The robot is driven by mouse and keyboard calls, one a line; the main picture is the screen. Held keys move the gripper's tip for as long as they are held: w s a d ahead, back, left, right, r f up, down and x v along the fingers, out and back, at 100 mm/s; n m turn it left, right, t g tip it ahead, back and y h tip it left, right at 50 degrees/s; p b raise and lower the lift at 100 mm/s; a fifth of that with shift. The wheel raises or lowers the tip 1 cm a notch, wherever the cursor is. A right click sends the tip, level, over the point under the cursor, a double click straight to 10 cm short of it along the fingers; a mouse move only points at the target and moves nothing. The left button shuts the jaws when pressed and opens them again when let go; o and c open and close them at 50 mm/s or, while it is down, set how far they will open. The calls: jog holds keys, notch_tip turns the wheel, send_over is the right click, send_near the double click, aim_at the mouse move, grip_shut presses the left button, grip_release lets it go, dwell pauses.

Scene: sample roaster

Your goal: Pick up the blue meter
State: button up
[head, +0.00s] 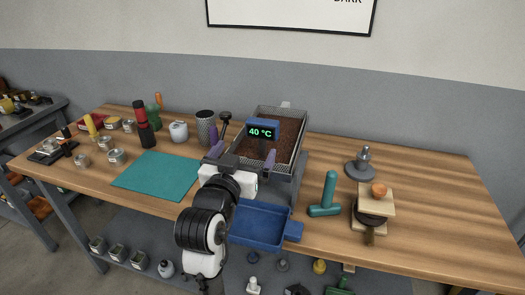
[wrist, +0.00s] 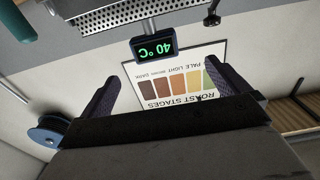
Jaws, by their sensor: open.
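The blue meter (head: 263,130) is a small box with a dark screen reading "40 °C" in green. In the head view it is at the middle of the bean tray, behind and above my gripper. In the wrist view the meter (wrist: 153,46) appears upside down, between the lines of my fingers but beyond their tips. My gripper (head: 242,156) is open, with its two purple fingers spread and nothing between them. In the wrist view the fingers (wrist: 168,78) show left and right, apart from the meter. The meter's lower mounting is hard to make out.
A metal tray of brown beans (head: 290,134) surrounds the meter's place. A blue tray (head: 257,222) is below my gripper. A teal mat (head: 157,176), a grey perforated cup (head: 205,128) and a dark-knobbed handle (head: 225,117) stand left; a teal T-shaped tool (head: 328,196) is right.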

aim_at(259, 132)
jog(key=p+x, duration=0.2)
jog(key=x, duration=0.6)
jog(key=shift+w+d+f, duration=0.15)
jog(key=shift+w+d, duration=0.05)
jog(key=shift+d, duration=0.05)
jog(key=shift+d+f+p+x, duration=0.15)
jog(key=shift+p+x, duration=0.5)
jog(key=shift+x, duration=0.65)
jog(key=shift+d+f+p+x, duration=0.15)
jog(key=shift+p+x, duration=0.45)
jog(key=shift+x, duration=0.75)
jog(key=shift+s+a, duration=0.1)
jog(key=shift+s, duration=0.05)
jog(key=c, duration=1.4)
jog(key=shift+c, duration=0.3)
jog(key=shift+r, duration=0.1)
